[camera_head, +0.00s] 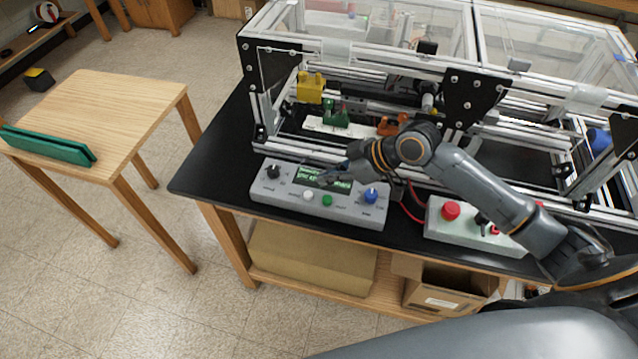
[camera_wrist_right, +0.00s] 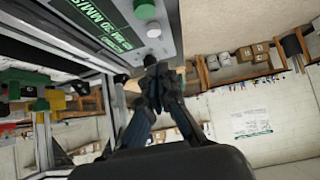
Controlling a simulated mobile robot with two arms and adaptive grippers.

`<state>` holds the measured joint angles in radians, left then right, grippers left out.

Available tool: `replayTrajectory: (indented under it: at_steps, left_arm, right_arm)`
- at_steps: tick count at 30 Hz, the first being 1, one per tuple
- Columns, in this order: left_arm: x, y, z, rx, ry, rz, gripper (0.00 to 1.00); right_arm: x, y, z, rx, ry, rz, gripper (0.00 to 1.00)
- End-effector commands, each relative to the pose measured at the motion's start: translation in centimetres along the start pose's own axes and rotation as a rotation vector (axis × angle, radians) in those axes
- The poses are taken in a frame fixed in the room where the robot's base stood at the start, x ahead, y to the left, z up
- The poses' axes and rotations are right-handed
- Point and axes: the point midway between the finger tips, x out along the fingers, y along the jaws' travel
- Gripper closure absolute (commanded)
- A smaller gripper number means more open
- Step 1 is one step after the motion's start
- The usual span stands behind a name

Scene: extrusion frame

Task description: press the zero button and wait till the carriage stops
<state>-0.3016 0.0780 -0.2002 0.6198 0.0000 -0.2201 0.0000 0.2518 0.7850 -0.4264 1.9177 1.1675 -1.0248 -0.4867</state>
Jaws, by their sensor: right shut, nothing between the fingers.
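The grey control box (camera_head: 262,205) lies at the bench's front edge. It has a black knob (camera_head: 273,171), a lit green display (camera_head: 312,178), a white button (camera_head: 308,195), a green button (camera_head: 327,200) and a blue knob (camera_head: 371,194). The button labels are too small to read. I cannot single out the carriage inside the extrusion frame (camera_head: 350,55). My left gripper is out of view.
A second grey box (camera_head: 435,228) with a red button (camera_head: 451,211) sits to the right. Yellow (camera_head: 311,88), green (camera_head: 337,113) and orange (camera_head: 391,124) parts are in the frame. A wooden table (camera_head: 110,100) with a green bar (camera_head: 48,146) stands left.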

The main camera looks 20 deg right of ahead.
Motion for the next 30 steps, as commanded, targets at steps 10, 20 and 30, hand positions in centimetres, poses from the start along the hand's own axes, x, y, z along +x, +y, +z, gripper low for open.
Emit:
replayTrajectory:
  at_steps: [10,20,30]
  left_arm:
    - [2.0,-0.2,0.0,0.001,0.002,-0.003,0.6]
    - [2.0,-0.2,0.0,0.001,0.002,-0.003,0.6]
    - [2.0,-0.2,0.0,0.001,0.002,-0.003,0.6]
  right_arm:
    - [-5.4,0.1,0.0,-0.001,0.002,0.003,1.0]
    - [-6.1,0.1,-0.3,-0.002,0.004,0.001,1.0]
    - [-6.0,0.0,-0.2,-0.001,0.003,0.0,1.0]
